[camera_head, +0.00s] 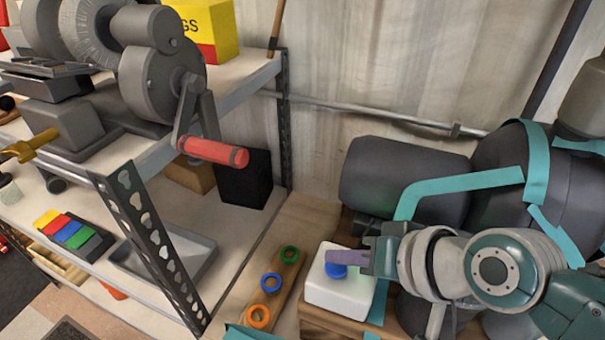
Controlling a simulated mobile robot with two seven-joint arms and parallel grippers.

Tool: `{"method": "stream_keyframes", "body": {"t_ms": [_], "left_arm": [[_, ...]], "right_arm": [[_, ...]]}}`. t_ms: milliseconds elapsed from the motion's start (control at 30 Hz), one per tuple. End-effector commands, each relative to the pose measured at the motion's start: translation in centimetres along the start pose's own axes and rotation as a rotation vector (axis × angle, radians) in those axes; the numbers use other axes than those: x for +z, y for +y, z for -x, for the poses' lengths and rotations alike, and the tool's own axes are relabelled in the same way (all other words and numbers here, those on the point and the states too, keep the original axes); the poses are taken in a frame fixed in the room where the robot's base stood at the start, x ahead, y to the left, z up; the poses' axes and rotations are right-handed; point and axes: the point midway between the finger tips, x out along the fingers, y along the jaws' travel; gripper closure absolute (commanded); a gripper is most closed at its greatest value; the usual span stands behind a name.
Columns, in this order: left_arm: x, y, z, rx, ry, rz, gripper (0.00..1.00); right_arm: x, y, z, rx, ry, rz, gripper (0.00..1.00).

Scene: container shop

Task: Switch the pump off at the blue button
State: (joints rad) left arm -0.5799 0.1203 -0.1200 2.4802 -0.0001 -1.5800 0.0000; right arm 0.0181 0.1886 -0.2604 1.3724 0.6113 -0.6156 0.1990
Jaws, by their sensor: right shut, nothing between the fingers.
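The blue button (336,271) sits on top of a white box (338,292), right of centre and low in the head view. My right gripper (335,257) comes in from the right with its fingers shut and empty. Its purple-grey fingertips are over the button and hide part of its top. I cannot tell whether they touch it. Dark grey cylinders (385,172), which may be the pump, stand behind the box with teal straps around them. My left gripper is not in view.
A wooden strip with green, blue and orange rings (271,282) lies left of the white box. A metal shelf (145,235) at the left holds a grinder-like machine (150,85) with a red handle (212,152). A corrugated wall (365,60) closes off the back.

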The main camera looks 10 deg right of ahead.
Motion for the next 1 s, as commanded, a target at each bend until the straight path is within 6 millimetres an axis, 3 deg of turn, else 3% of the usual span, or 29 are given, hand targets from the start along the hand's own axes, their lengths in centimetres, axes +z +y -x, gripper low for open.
{"method": "stream_keyframes", "body": {"t_ms": [1000], "left_arm": [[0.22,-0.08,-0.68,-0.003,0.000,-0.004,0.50]], "right_arm": [[0.49,0.48,-0.64,0.000,-0.001,0.000,1.00]]}}
